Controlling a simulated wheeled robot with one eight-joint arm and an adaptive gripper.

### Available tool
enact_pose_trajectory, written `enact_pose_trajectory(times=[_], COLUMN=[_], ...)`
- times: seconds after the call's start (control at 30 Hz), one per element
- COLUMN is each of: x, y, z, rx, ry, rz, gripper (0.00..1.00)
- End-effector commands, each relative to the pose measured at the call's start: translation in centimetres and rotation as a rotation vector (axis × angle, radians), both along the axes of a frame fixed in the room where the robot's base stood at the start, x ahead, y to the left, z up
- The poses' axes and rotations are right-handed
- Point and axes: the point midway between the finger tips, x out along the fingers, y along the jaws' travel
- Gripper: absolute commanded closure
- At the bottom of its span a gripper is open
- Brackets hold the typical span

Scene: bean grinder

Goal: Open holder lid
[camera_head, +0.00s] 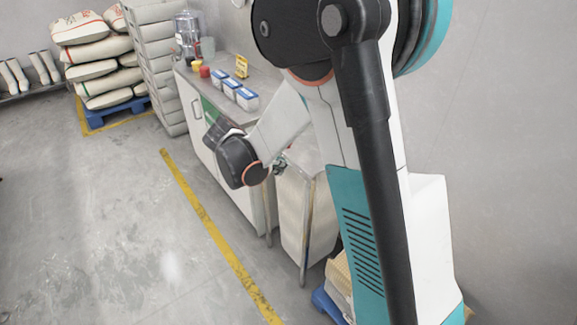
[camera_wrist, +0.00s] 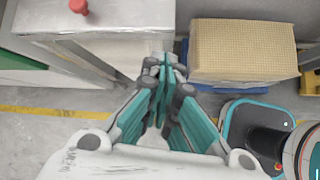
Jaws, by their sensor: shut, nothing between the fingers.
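My gripper (camera_wrist: 165,68) is shut and empty in the wrist view. Its teal fingers are together above the gap between a steel-topped counter and a tan box, with grey floor below. In the head view a clear and metal machine (camera_head: 187,35), likely the bean grinder, stands at the far end of the counter, well away from my arm. I cannot make out a holder lid in either view. A small red object (camera_wrist: 78,6) stands on the counter at the top left of the wrist view, apart from my gripper.
The counter (camera_head: 262,72) runs along the wall and holds blue-and-white containers (camera_head: 231,88) and a yellow stand (camera_head: 241,66). The tan box (camera_wrist: 242,50) sits on a blue pallet. Stacked sacks (camera_head: 95,55) and crates (camera_head: 150,60) stand behind. The floor at left is clear.

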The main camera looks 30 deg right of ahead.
Motion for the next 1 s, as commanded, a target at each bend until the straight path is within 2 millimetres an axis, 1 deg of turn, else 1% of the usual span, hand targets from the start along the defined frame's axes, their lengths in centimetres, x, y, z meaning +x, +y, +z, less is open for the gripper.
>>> enact_pose_trajectory(times=[0.03, 0.1, 0.2, 0.3, 0.4, 0.53, 0.67, 1.0], x=[0.6, 1.1, 1.5, 1.8, 1.9, 2.0, 2.2, 3.2], y=[0.0, -0.2, -0.3, -0.4, -0.6, -1.3, -2.6, -7.4], z=[-1.4, -2.7, -4.2, -5.1, -5.6, -6.4, -7.8, -12.6], rx=[-0.028, -0.066, -0.108, -0.134, -0.147, -0.149, -0.149, -0.148], ry=[0.031, 0.077, 0.129, 0.162, 0.179, 0.183, 0.183, 0.181], rz=[0.023, 0.054, 0.087, 0.109, 0.118, 0.118, 0.117, 0.117], gripper=[1.0, 1.0, 1.0, 1.0, 1.0, 1.0, 1.0, 1.0])
